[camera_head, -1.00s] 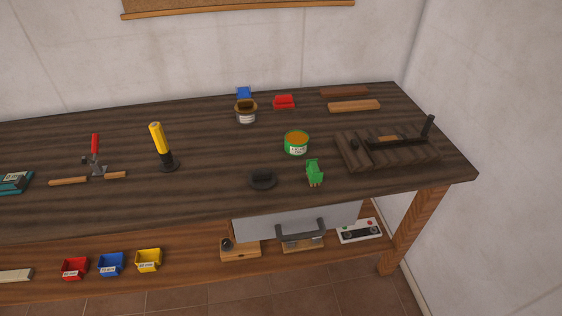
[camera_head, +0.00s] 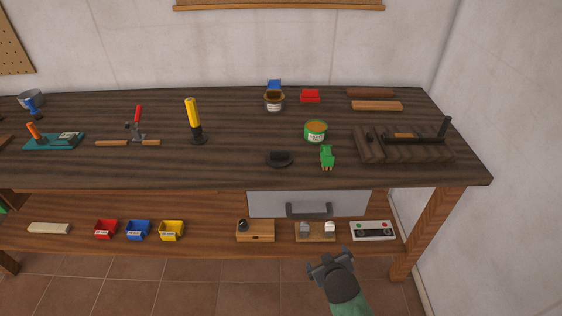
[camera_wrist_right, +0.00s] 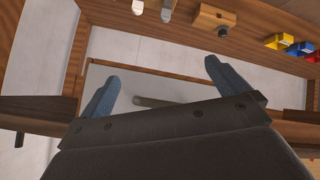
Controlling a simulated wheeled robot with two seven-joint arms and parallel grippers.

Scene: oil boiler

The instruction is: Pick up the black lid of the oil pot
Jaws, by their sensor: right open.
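The black lid (camera_head: 280,158) is a flat dark round piece with a raised middle, lying on the dark wooden workbench (camera_head: 230,165) near its front edge. A brown-rimmed pot with a white label (camera_head: 274,102) stands behind it, and an open green can with orange contents (camera_head: 316,131) stands behind it to the right. I cannot tell which is the oil pot. My right gripper (camera_head: 330,258) is open and empty, in front of the bench and below the lid's height. In the right wrist view its fingers (camera_wrist_right: 160,78) are apart with nothing between them. My left gripper is not in view.
A small green object (camera_head: 327,157) is just right of the lid. A yellow-and-black tube (camera_head: 195,120) stands to the left. The grey drawer front with handle (camera_head: 308,210) is beneath the benchtop, above a lower shelf holding bins and boxes.

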